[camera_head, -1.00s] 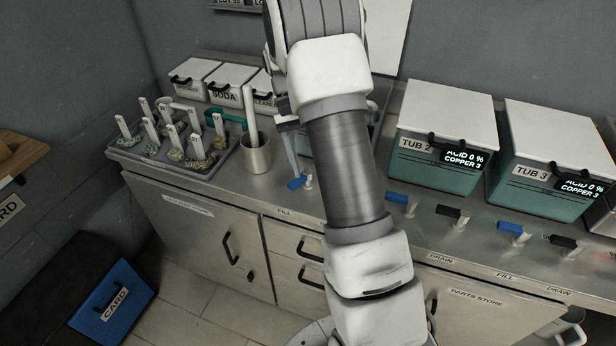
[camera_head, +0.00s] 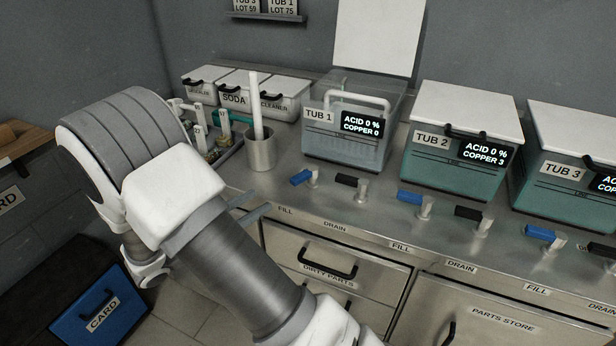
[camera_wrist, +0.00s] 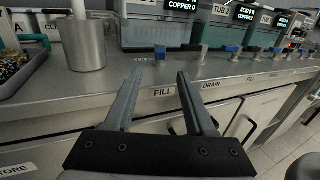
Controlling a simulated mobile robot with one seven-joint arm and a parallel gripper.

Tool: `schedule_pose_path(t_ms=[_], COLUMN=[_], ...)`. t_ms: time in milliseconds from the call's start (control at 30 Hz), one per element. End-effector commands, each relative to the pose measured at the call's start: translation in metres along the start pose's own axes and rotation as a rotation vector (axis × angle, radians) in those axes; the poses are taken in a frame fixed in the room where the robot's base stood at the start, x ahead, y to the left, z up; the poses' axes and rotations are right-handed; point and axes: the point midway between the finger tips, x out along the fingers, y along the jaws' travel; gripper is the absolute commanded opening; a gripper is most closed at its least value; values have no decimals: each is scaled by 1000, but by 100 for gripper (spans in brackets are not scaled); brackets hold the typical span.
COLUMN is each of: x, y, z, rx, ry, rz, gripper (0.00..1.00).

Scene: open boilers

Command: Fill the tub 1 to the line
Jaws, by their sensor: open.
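Tub 1 (camera_head: 330,148) is a clear tub at the back of the steel counter, with its white lid (camera_head: 376,40) standing open. Its display (camera_head: 361,124) reads ACID 0 %, COPPER 0. It looks pale inside; I cannot tell the liquid level against the line. The blue fill handle (camera_head: 300,177) and black drain handle (camera_head: 348,180) are on the counter in front of it. My gripper (camera_head: 252,206) is open and empty at the counter's front edge, left of and nearer than the blue handle. In the wrist view its fingers (camera_wrist: 160,74) point towards the counter beside the FILL label (camera_wrist: 162,92).
A steel cup (camera_head: 261,153) with a white rod stands left of tub 1. Closed tub 2 (camera_head: 455,165) and tub 3 (camera_head: 560,190) stand to the right, with their own blue and black handles. Drawers (camera_head: 327,270) lie below the counter edge.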

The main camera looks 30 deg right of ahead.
Motion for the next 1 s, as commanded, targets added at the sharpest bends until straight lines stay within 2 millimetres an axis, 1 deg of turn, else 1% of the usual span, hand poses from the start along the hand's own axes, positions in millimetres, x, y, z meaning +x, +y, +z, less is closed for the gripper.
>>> schedule_pose_path(t_ms=[167,400,600,700,800,900,1000], x=[34,87,128,144,156,164,166], y=[-2,-2,-2,-2,-2,-2,-2], z=[0,0,0,0,0,0,0], rx=[2,4,5,5,5,5,4], ry=[0,1,1,1,2,1,1], rz=[-9,-11,-10,-9,-8,-7,-6], gripper=[55,55,55,55,55,55,55])
